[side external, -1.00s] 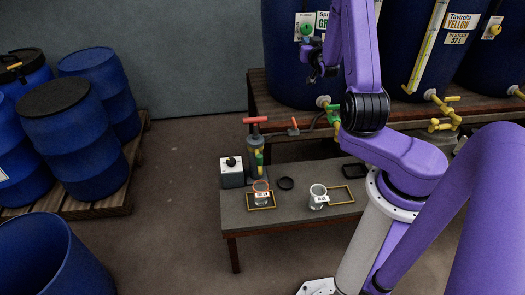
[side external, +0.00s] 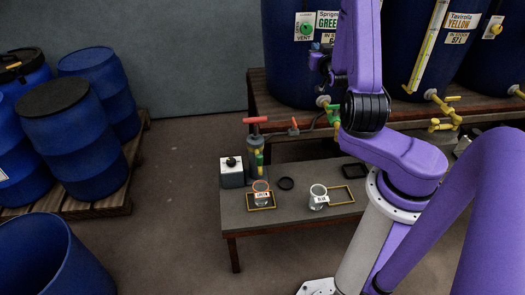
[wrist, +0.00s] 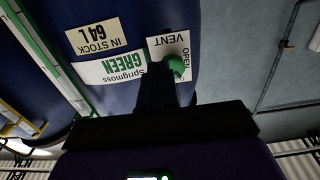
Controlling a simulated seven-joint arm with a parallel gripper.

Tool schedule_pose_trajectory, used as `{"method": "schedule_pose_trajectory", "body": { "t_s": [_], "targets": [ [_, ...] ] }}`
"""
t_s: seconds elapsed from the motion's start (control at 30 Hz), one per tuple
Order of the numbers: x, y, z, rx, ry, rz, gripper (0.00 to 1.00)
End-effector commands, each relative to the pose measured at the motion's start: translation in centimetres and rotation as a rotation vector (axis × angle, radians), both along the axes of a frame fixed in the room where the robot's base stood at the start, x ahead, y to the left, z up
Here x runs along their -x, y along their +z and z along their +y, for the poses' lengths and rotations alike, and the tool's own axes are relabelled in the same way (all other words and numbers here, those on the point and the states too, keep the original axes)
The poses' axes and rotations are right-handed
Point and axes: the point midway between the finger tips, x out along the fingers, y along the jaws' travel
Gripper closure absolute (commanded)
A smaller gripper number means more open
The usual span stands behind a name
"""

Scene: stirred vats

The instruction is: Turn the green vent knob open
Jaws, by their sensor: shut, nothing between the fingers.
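The green vent knob (side external: 306,28) sits on a white vent label high on the front of the blue vat marked Sprigmoss GREEN (side external: 285,75). In the wrist view the picture is upside down; the knob (wrist: 177,66) shows beside the word OPEN, partly hidden by my fingers. My gripper (side external: 316,62) is shut and empty, below the knob and slightly right of it in the side view. In the wrist view my gripper's dark fingers (wrist: 158,70) overlap the label near the knob. I cannot tell whether they touch the knob, or its exact angle.
More blue vats with yellow taps stand to the right. A low bench (side external: 240,217) below holds beakers, a small box with a black knob, and a red-handled device (side external: 255,120). Blue barrels stand on a pallet (side external: 125,195) at left. Open floor lies between pallet and bench.

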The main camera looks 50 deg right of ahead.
Motion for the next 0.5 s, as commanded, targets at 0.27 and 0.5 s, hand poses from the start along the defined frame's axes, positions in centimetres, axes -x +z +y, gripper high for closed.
{"method": "schedule_pose_trajectory", "body": {
  "t_s": [0.27,0.5],
  "targets": [
    [-0.4,0.1,0.6,0.001,0.004,0.000,1.00],
    [-1.2,0.4,2.2,0.002,0.003,-0.001,1.00]
  ]
}}
